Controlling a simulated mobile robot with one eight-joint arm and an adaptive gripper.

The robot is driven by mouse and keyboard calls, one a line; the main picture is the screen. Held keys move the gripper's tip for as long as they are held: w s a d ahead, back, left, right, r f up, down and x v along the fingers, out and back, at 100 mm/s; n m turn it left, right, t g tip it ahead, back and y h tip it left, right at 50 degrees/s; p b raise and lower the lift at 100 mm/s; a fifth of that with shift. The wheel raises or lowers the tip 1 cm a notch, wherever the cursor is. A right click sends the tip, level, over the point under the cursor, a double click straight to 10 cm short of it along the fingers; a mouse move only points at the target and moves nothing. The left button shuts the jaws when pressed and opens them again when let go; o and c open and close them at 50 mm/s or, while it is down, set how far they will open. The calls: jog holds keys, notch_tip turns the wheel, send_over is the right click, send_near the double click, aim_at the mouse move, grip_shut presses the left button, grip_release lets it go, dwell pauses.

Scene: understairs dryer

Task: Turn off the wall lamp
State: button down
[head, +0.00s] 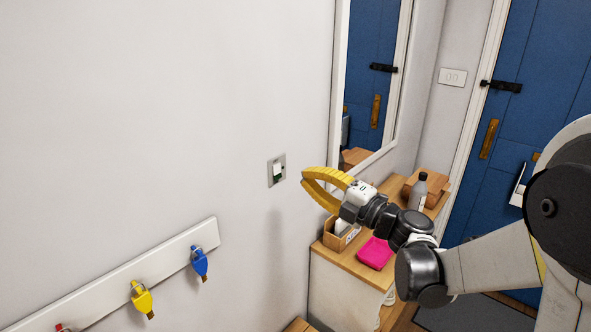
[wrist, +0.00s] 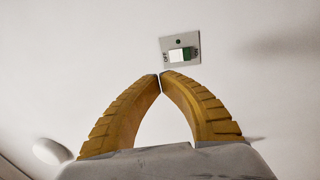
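My gripper (head: 304,176) has yellow curved fingers. Their tips (wrist: 160,77) meet with nothing between them, just below the switch in the wrist view and apart from it in the head view. No lamp is in view.
A white hook rail (head: 175,257) with blue and yellow hanging items is on the wall at lower left. A wooden-topped cabinet (head: 350,262) with a pink cloth (head: 375,253), a box and a bottle (head: 419,191) is below my arm. A mirror (head: 368,85) is right of the switch.

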jog(key=s+d, duration=0.2)
jog(key=d, duration=0.1)
jog(key=shift+s+r, duration=0.35)
jog(key=shift+s, duration=0.05)
jog(key=d+r+m+t+h, duration=0.6)
jog(key=d+r+m+h, duration=0.25)
jog(key=m, duration=0.35)
jog(key=s+d+f+m+g+h, duration=0.2)
jog(key=s+d+f+m+h, duration=0.15)
jog(key=d+m+h, duration=0.35)
jog(key=s+a+f+m+g, duration=0.2)
jog(key=s+f+g, duration=0.1)
jog(key=s+f, duration=0.3)
jog(key=s+a+f+m+g+y+b, duration=0.1)
jog(key=s+a+f+m+g, duration=0.1)
jog(key=s+f, duration=0.4)
jog(key=s+a+f+m+g, duration=0.2)
jog(key=s+f+m+g, duration=0.2)
jog(key=s, duration=0.5)
notch_tip(320, 180, down, 3)
jog(key=shift+a+r+g+y, duration=0.2)
jog(key=shift+a+g+y, duration=0.15)
jog(key=shift+g, duration=0.55)
